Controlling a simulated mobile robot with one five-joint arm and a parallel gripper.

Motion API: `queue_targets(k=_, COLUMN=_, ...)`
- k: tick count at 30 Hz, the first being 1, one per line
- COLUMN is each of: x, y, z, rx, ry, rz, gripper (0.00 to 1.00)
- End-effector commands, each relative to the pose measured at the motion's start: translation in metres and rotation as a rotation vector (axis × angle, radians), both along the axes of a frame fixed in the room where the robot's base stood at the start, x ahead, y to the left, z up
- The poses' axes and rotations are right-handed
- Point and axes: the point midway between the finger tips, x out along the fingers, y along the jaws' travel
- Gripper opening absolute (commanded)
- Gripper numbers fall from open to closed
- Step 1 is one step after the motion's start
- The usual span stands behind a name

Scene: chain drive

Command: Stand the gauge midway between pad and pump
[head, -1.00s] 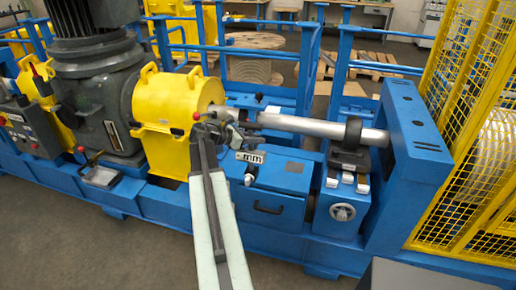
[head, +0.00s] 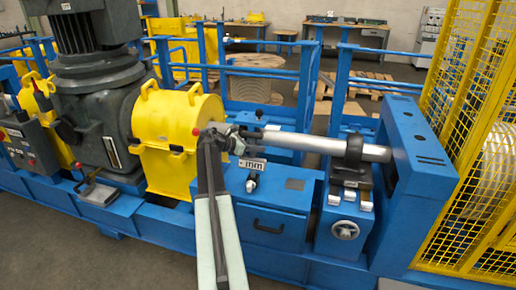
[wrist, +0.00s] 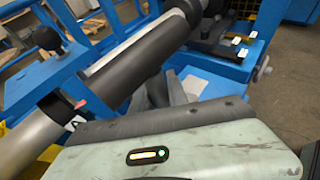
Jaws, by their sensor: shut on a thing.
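My gripper (head: 238,143) is shut on the gauge (head: 252,165), a small piece with a white "mm" plate and a dark knob-like part below. The gauge is held in front of the silver shaft, over the left part of the blue box top. In the wrist view the grey fingers (wrist: 168,90) show beyond the pale gripper housing; what lies between them is hard to make out. I cannot tell which thing is the pump.
The silver shaft (head: 312,143) runs close behind my gripper to a black ring (head: 355,147). A bearing block with a handwheel (head: 346,230) is right. The blue box (head: 270,208) has bare top around the rectangle.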

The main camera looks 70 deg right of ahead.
Motion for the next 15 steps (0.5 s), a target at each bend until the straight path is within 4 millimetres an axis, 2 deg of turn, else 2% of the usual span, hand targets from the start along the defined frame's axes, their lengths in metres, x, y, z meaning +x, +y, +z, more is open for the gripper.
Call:
queue_targets(k=1, x=-0.0004, y=-0.0003, z=-0.0113, rx=-0.002, ry=0.003, rz=0.0, gripper=0.0)
queue_targets(k=2, x=-0.0004, y=-0.0003, z=-0.0123, rx=-0.002, ry=0.003, rz=0.0, gripper=0.0)
queue_targets(k=12, x=-0.0008, y=-0.0005, z=-0.0116, rx=-0.002, ry=0.004, rz=-0.001, gripper=0.0)
queue_targets(k=13, x=-0.0006, y=-0.0002, z=-0.0129, rx=0.0, ry=0.0, rz=-0.001, gripper=0.22)
queue_targets(k=15, x=-0.0008, y=-0.0002, z=-0.012, rx=0.0, ry=0.0, rz=-0.001, gripper=0.41)
